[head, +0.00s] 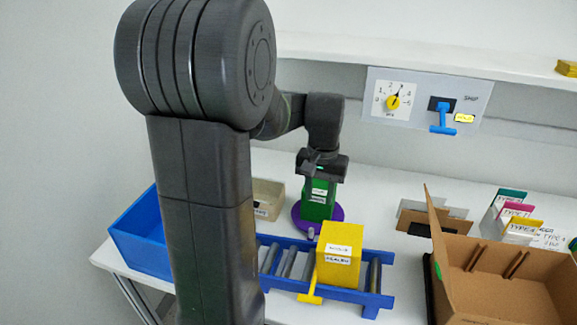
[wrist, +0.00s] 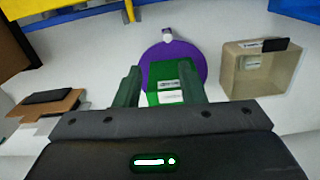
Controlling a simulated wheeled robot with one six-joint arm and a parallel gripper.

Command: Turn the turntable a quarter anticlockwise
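The turntable (head: 335,214) is a purple disc on the white table; it also shows in the wrist view (wrist: 193,55). A small grey-white peg (wrist: 167,36) stands at its rim, on the near side in the head view (head: 311,233). A green box (head: 318,205) with white labels stands on the disc. My gripper (head: 321,178) points down over the box. In the wrist view my gripper's fingers (wrist: 160,85) are on either side of the green box (wrist: 168,78), with a slight gap at the left finger. The lower fingertips are partly hidden in the head view.
A blue roller conveyor (head: 375,298) with a yellow box (head: 340,250) lies in front of the turntable. A beige bin (head: 268,196) is close on its left, a blue bin (head: 140,240) farther left. An open cardboard box (head: 500,290) stands right. A dial panel (head: 425,97) is behind.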

